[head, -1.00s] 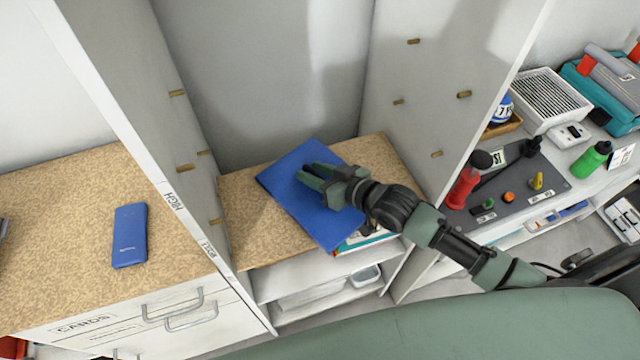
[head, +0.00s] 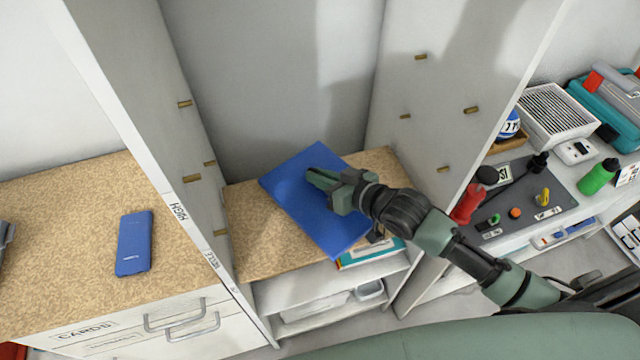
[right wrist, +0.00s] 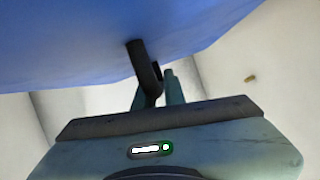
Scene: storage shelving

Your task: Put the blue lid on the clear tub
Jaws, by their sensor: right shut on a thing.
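A flat blue panel, which I take for the blue lid (head: 298,207), is over the cork-topped shelf in the middle bay. My right gripper (head: 318,179) is at the lid's upper face in the head view. In the right wrist view the fingers (right wrist: 157,78) are shut on a dark piece that meets the blue lid (right wrist: 70,45), perhaps its handle. A small clear container, possibly the clear tub (head: 370,290), stands on the low shelf under the lid. I cannot tell what is directly beneath the lid. My left gripper is out of view.
Tall pale uprights with brass pegs flank the bay. A teal and white stack (head: 372,253) lies under the lid's front right corner. A blue phone-like slab (head: 134,243) lies on the left cork top. A red bottle (head: 468,203) stands on the right shelf.

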